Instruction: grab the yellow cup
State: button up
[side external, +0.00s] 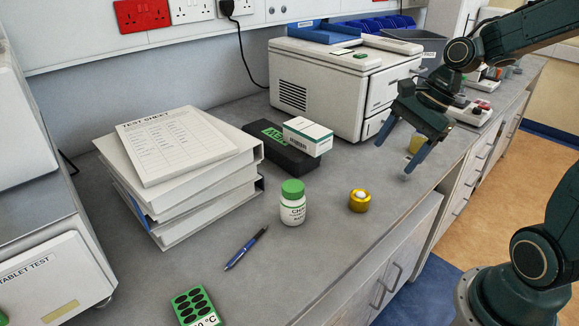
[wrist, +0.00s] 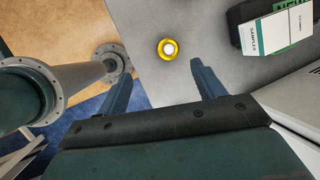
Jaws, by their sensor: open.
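A small round yellow cup (side external: 353,204) with a white piece in its middle stands on the grey bench near the front edge. It also shows in the wrist view (wrist: 161,54), a little beyond my fingertips and between their lines. My gripper (side external: 394,159) is open and empty, above the bench to the right of and behind the cup. Its two fingers also show in the wrist view (wrist: 159,69), apart from the cup.
A white bottle with green cap (side external: 293,209) stands left of the cup. Behind are a white carton (side external: 308,136) on a black case (side external: 270,150) and a white machine (side external: 335,85). Binders (side external: 185,185) and a pen (side external: 246,248) lie left. The bench around the cup is clear.

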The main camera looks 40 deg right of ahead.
jog(key=d+m, duration=0.1)
jog(key=w+d+f+m+y, duration=0.1)
jog(key=m, duration=0.1)
jog(key=d+f+m, duration=0.1)
jog(key=m, duration=0.1)
jog(key=shift+w+f+y, duration=0.2)
jog(key=shift+w+y, duration=0.1)
jog(key=shift+w, duration=0.05)
send_over(360, 195)
jog(key=s, duration=0.2)
jog(key=shift+d+f, duration=0.25)
jog(key=shift+f, duration=1.65)
jog(key=shift+d+f, duration=0.2)
jog(key=shift+f, duration=1.65)
jog(key=shift+f, duration=0.1)
jog(key=shift+x, duration=2.5)
jog(key=shift+c, duration=0.2)
jog(key=c, duration=1.1)
